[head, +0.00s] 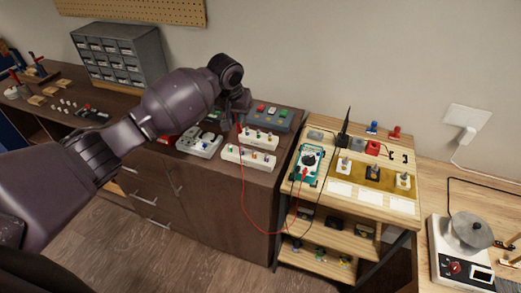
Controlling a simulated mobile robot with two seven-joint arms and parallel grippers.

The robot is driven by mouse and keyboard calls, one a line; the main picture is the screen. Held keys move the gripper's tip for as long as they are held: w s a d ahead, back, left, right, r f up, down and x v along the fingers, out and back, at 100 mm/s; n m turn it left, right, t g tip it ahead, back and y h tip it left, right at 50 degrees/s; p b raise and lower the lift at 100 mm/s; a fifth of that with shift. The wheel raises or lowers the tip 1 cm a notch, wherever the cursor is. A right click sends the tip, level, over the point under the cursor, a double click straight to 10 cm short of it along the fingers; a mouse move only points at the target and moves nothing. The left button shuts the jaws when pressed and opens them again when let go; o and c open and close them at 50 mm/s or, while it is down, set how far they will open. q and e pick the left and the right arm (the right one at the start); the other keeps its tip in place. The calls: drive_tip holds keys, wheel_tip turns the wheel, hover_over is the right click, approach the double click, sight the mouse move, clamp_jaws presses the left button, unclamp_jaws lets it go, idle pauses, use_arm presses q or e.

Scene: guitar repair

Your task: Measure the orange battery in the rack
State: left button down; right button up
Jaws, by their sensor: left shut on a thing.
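My left gripper (239,116) reaches in from the left and is over the white racks on the dark cabinet. It is shut on what looks like a red probe, mostly hidden by the fingers. A red lead (243,190) hangs from there in a loop and rises to the teal multimeter (307,162) on the wooden cart. Two white racks, a rear one (262,145) and a front one (246,158), hold small coloured pieces. I cannot tell which piece is the orange battery, or whether the probe touches anything. My right gripper is not in view.
A white unit with round dials (198,143) and a grey box with coloured buttons (268,112) stand near the racks. The wooden cart (328,207) also carries an upright black pointed thing (344,128) and several switches. A grey drawer cabinet (117,52) stands behind left.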

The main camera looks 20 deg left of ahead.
use_arm(q)
drive_tip(key=d+f, duration=0.4)
drive_tip(key=shift+s+d+f, duration=0.25)
drive_tip(key=shift+f, duration=0.15)
idle(0.5)
drive_tip(key=shift+f, duration=0.6)
idle(3.8)
drive_tip(key=w+v, duration=0.1)
drive_tip(key=v, duration=0.5)
drive_tip(key=shift+w, duration=0.25)
